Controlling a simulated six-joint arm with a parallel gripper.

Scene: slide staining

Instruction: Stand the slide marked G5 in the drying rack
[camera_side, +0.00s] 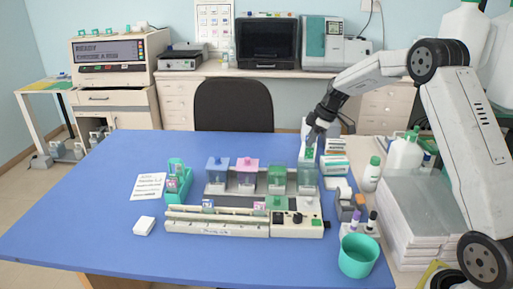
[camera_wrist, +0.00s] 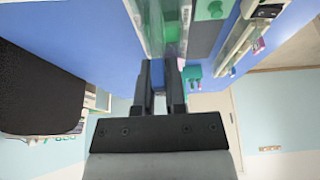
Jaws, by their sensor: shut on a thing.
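My gripper (camera_side: 314,138) is shut on a thin slide with a green end (camera_side: 310,153), held above the rightmost jar (camera_side: 307,180) of the staining row. Its marking is not readable. In the wrist view my gripper (camera_wrist: 160,78) points toward a greenish, see-through shape (camera_wrist: 172,50); slide and jar are hard to tell apart there. A teal rack (camera_side: 184,190) stands left of the jars, with slide-like pieces showing in it. I cannot tell from labels whether it is the drying rack.
Blue (camera_side: 217,176), pink (camera_side: 246,178) and green (camera_side: 277,180) jars stand in a row. A long pale rail unit (camera_side: 190,224) lies in front. A teal cup (camera_side: 358,257) and bottles (camera_side: 371,174) are at right. The table's left front is mostly clear.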

